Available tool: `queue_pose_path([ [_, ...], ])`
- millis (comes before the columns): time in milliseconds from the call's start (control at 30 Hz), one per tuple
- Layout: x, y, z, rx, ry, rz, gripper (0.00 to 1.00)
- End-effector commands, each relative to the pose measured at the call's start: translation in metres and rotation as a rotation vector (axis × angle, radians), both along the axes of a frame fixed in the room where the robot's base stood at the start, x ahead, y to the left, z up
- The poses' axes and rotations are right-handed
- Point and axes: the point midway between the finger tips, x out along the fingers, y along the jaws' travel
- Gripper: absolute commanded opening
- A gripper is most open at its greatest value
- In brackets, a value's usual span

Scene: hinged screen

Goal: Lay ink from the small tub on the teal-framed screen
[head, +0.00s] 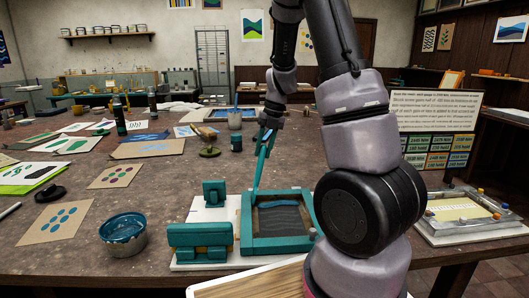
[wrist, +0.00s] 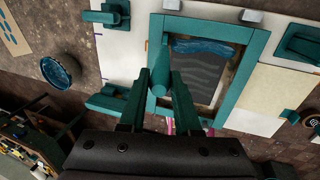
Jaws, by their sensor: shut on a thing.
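The teal-framed screen (head: 247,233) lies on a white board on the table; its frame also shows in the wrist view (wrist: 256,50). A blue ink band lies along the far side of its dark mesh (head: 280,221). The small tub (head: 123,243), a metal bowl with blue ink inside, stands to the left, and shows in the wrist view (wrist: 61,72). My gripper (head: 268,140) is above the screen area, shut on a teal rod-like tool (head: 259,172). Its thick round end shows between the fingers in the wrist view (wrist: 158,76); its lower tip is hard to make out.
Teal blocks (head: 200,236) stand on the white board left of the screen. Printed cards (head: 56,220) lie on the left, with dark bottles (head: 119,118) behind. Another frame (head: 470,222) and a text sign (head: 435,112) are at right.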

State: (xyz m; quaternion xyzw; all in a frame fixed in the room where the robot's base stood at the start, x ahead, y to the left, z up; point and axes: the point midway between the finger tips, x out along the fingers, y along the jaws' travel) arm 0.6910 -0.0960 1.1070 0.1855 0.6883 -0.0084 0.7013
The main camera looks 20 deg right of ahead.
Motion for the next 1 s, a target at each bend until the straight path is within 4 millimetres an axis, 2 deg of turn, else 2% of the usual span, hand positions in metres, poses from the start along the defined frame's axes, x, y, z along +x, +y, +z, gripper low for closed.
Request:
queue_pose_path([
  [300, 0.002, 0.0, 0.035, 0.002, -0.009, 0.0, 0.0],
  [500, 0.002, -0.001, 0.05, -0.001, -0.007, -0.001, 0.0],
  [1000, 0.002, -0.002, 0.052, -0.002, -0.006, -0.003, 0.0],
])
